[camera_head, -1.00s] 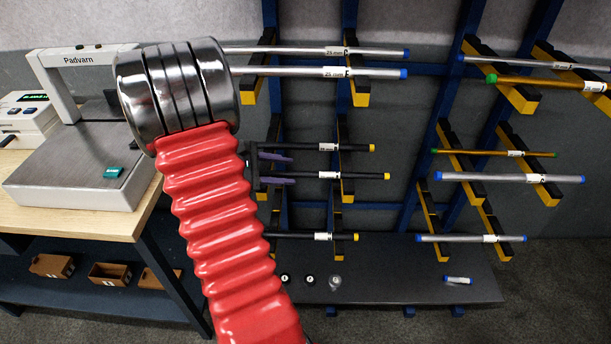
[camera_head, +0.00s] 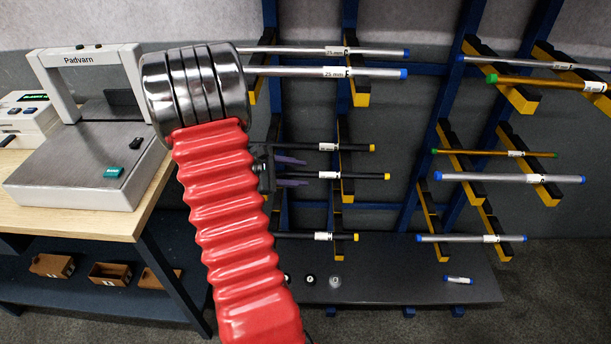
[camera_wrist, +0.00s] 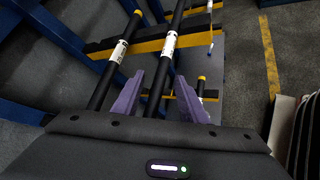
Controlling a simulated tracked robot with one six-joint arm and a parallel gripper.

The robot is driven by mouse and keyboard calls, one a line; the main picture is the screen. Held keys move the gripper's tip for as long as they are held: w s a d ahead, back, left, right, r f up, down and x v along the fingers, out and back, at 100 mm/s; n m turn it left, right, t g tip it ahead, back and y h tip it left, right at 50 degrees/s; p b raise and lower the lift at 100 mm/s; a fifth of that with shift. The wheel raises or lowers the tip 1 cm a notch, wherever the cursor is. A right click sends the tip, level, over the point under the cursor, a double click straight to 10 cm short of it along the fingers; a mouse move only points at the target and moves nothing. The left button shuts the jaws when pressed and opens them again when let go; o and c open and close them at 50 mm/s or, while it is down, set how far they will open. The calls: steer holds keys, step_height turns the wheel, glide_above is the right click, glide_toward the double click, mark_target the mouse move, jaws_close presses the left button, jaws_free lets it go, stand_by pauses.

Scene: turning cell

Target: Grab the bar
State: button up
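My gripper (camera_head: 291,172) is open beside the middle tier of the rack, its two purple fingers pointing right. A black bar with a yellow end and white label (camera_head: 353,175) runs in line between the fingers. In the wrist view this bar (camera_wrist: 159,82) passes between the spread fingers (camera_wrist: 160,98), with gaps on both sides; I cannot tell how deep it sits. A second black bar (camera_head: 356,147) lies just above it in the head view and left of the fingers in the wrist view (camera_wrist: 105,78). A third black bar (camera_head: 342,237) lies lower.
The blue rack has yellow-tipped arms (camera_head: 347,187) that carry silver bars (camera_head: 375,72) above and orange and silver bars (camera_head: 555,178) at right. A dark shelf (camera_head: 400,275) is below. A wooden bench (camera_head: 120,222) with a machine (camera_head: 75,165) stands left.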

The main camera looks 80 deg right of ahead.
steer(key=shift+c, duration=0.4)
jaws_close()
steer(key=shift+a, duration=0.1)
stand_by(0.8)
